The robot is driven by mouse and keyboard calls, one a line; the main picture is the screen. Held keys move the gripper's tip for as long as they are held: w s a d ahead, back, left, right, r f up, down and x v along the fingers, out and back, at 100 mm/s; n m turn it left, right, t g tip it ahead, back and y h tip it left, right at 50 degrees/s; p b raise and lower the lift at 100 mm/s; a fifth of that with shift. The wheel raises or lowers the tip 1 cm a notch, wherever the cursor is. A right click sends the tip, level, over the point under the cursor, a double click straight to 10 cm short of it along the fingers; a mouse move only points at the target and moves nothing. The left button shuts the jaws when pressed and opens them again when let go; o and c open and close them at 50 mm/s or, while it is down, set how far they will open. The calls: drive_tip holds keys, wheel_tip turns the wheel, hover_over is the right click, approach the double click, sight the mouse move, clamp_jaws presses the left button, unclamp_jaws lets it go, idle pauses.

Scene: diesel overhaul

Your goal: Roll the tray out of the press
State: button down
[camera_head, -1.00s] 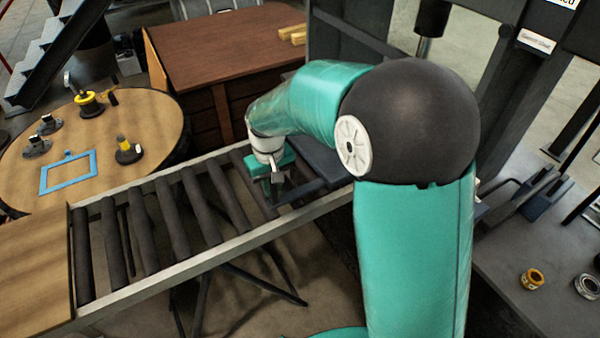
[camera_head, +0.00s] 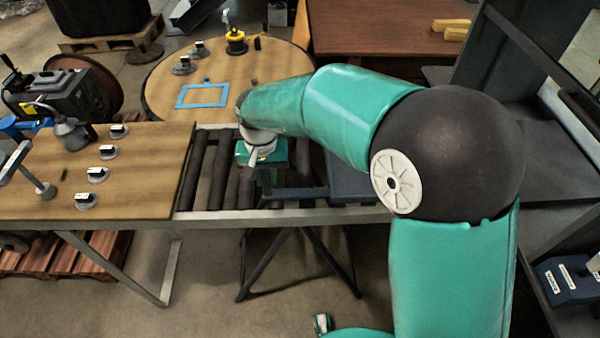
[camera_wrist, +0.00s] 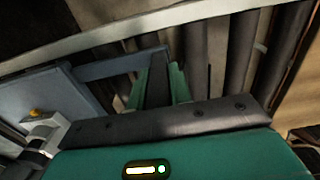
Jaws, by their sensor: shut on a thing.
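The tray (camera_head: 352,178) is a flat dark blue-grey pan with a bar handle frame on its left side. It lies on the roller conveyor (camera_head: 212,172), with its right part hidden behind my arm. In the wrist view the tray (camera_wrist: 42,105) is at the left, and its handle (camera_wrist: 115,66) runs to my fingers. My gripper (camera_head: 266,184) is over the rollers at the tray's left side, shut on the handle; its green fingers also show in the wrist view (camera_wrist: 160,88). The press (camera_head: 535,100) is a dark steel frame at the right, partly hidden by my arm.
A wooden bench top (camera_head: 130,190) with several small fixtures adjoins the conveyor's left end. A round table (camera_head: 165,90) with a blue frame (camera_head: 203,96) stands behind. A brown cabinet (camera_head: 385,35) is at the back. Some rollers left of my gripper are bare.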

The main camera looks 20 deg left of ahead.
drive_tip(key=s+a, duration=0.2)
drive_tip(key=a, duration=0.3)
drive_tip(key=s+a, duration=0.2)
drive_tip(key=a, duration=0.4)
drive_tip(key=s+a, duration=0.2)
drive_tip(key=a, duration=0.3)
drive_tip(key=shift+s+a, duration=0.2)
drive_tip(key=shift+s, duration=0.15)
drive_tip(key=shift+s+a, duration=0.1)
drive_tip(key=shift+a, duration=0.1)
drive_tip(key=shift+a, duration=0.1)
drive_tip(key=c, duration=1.7)
unclamp_jaws()
drive_tip(key=shift+r, duration=0.1)
drive_tip(key=o, duration=0.4)
drive_tip(key=shift+a, duration=0.2)
drive_tip(key=shift+d, duration=0.25)
wheel_tip(320, 180, up, 14)
drive_tip(key=shift+f, duration=0.15)
